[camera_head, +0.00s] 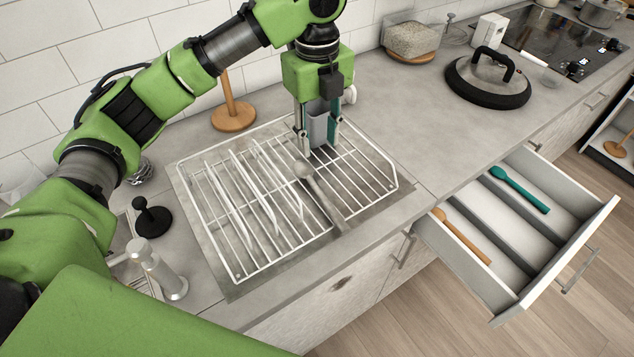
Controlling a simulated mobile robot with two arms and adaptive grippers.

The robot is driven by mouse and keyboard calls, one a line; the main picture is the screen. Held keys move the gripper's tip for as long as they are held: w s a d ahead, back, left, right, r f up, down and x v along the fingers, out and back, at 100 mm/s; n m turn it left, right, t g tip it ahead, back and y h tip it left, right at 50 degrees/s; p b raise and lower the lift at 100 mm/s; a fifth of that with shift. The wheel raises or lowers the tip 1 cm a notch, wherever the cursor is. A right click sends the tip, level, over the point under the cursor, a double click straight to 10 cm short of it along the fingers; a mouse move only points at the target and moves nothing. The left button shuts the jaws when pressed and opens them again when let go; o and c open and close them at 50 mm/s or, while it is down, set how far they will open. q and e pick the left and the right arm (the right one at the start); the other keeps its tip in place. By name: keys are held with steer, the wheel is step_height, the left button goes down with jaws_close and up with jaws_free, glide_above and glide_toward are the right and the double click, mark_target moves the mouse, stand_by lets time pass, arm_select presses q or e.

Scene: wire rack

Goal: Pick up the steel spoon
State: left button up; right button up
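The steel spoon (323,197) lies on the white wire rack (233,278), its bowl toward the back and its handle running toward the front edge. My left gripper (318,148) points down over the back right part of the rack, just behind and above the spoon's bowl. Its fingers are apart, and the spoon is not between them. A grey holder (318,130) shows between and behind the fingers; I cannot tell whether they touch it. My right gripper is not in view.
An open drawer (585,232) at right holds a teal spoon (520,190) and a wooden spoon (462,237). A black-rimmed lid (487,80) lies on the counter. A wooden stand (233,115) is behind the rack.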

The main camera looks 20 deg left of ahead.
arm_select(q)
steer(key=p, duration=0.1)
glide_above(314, 182)
step_height(314, 182, down, 6)
steer(key=shift+s+d+f, duration=0.1)
steer(key=shift+f, duration=0.65)
steer(key=shift+f+p, duration=0.3)
steer(key=shift+f, duration=0.05)
step_height(314, 182, down, 4)
steer(key=shift+r+p, duration=0.2)
steer(key=shift+p, duration=0.35)
steer(key=shift+f, duration=0.4)
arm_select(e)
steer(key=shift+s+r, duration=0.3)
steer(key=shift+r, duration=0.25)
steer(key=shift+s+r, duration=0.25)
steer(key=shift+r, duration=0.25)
arm_select(q)
steer(key=shift+c, duration=0.3)
